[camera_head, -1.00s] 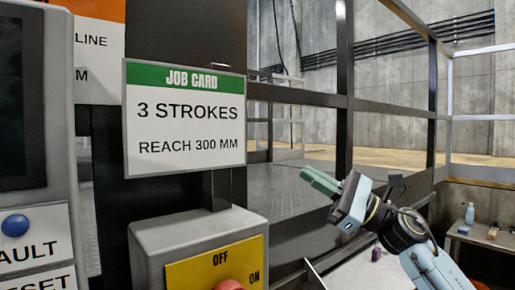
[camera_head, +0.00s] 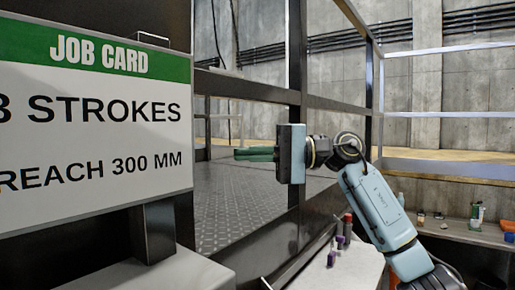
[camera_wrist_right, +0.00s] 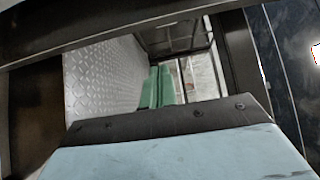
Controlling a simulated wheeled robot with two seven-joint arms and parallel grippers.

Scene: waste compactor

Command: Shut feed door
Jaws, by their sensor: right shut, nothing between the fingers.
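My right gripper (camera_head: 236,154) reaches in from the right with its green fingers pointing left. The fingers lie together, shut and empty, in front of the opening above the grey diamond-plate surface (camera_head: 240,205). In the right wrist view the green fingers (camera_wrist_right: 157,86) point away into a dark-framed opening, with the diamond plate (camera_wrist_right: 105,75) on their left. I cannot tell for certain which part is the feed door. Dark frame bars (camera_head: 297,70) stand around the opening. My left gripper is not in view.
A job card sign (camera_head: 95,115) on a dark post fills the left. A dark panel (camera_head: 255,250) runs below the opening. At the lower right, a pale table (camera_head: 350,270) carries small bottles, and a shelf (camera_head: 470,232) holds several small items. A concrete wall stands behind.

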